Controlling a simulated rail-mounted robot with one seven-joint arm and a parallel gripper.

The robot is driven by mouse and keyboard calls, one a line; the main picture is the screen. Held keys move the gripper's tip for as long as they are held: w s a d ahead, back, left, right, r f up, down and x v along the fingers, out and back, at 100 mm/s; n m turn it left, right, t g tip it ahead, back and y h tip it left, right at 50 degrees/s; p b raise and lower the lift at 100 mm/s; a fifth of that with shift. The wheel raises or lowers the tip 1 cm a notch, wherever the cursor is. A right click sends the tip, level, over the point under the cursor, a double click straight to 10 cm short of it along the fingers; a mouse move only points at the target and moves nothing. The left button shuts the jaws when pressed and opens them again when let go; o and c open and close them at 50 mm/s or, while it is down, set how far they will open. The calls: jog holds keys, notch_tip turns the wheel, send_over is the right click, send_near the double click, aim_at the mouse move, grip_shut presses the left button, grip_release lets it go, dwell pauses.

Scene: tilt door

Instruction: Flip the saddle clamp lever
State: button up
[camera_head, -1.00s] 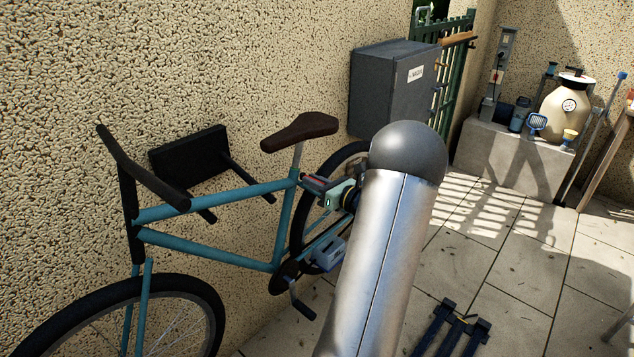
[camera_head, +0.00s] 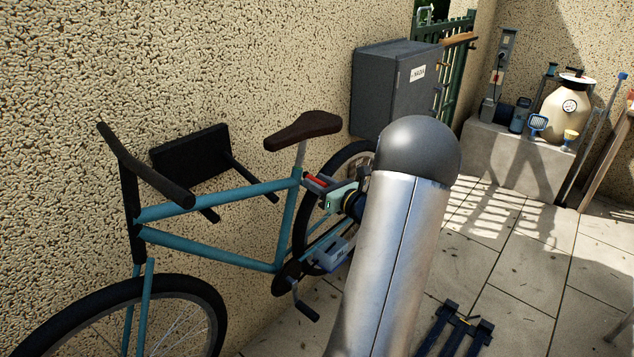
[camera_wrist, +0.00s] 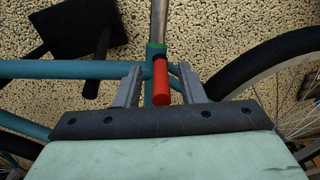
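The bike's saddle clamp lever is a red cylinder (camera_wrist: 161,82) at the base of the silver seat post (camera_wrist: 159,20). It points toward my wrist camera, with a green part (camera_wrist: 155,50) beside it at the post. My gripper (camera_wrist: 158,80) is open, one grey finger on each side of the lever, with a visible gap on both sides. In the head view my gripper (camera_head: 312,182) is at the frame just below the saddle (camera_head: 302,130), and the red lever (camera_head: 316,181) shows between the fingers. Whether a finger touches the lever cannot be told.
The teal bike frame (camera_head: 210,200) stands along the rough wall, with a black wall rack (camera_head: 190,153) behind it. The rear wheel (camera_wrist: 270,65) is close on the right in the wrist view. A grey cabinet (camera_head: 394,88) hangs beyond the saddle. Paved floor at right is mostly open.

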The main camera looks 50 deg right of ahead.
jog(key=s+a+b, duration=0.1)
jog(key=s+b, duration=0.1)
jog(key=s, duration=1.4)
jog(key=shift+s, duration=0.35)
jog(key=shift+a, duration=0.1)
jog(key=w+a+n+g+y, duration=0.3)
jog(key=a+n, duration=0.1)
jog(key=a, duration=0.4)
jog(key=w+a+f+n+g+y, duration=0.1)
jog(key=w+a+n+g+y, duration=0.15)
jog(key=a+n, duration=0.4)
jog(key=w+a+n+g+y, duration=0.2)
jog(key=w+a+y, duration=0.2)
jog(key=a, duration=0.5)
jog(key=s+a+f+n+g+h, duration=0.1)
jog(key=s+a+n+g+h, duration=0.1)
jog(key=a+n, duration=0.4)
jog(key=s+a+f+n+g+h, duration=0.1)
jog(key=s+a+n+g+h, duration=0.2)
jog(key=n, duration=0.8)
jog(key=s+a+f+n+g+h+p, duration=0.1)
jog(key=s+a+n+g+h, duration=0.2)
jog(key=a+n, duration=0.6)
jog(key=s+g, duration=0.2)
jog(key=shift+s+a, duration=0.35)
jog(key=shift+a, duration=0.05)
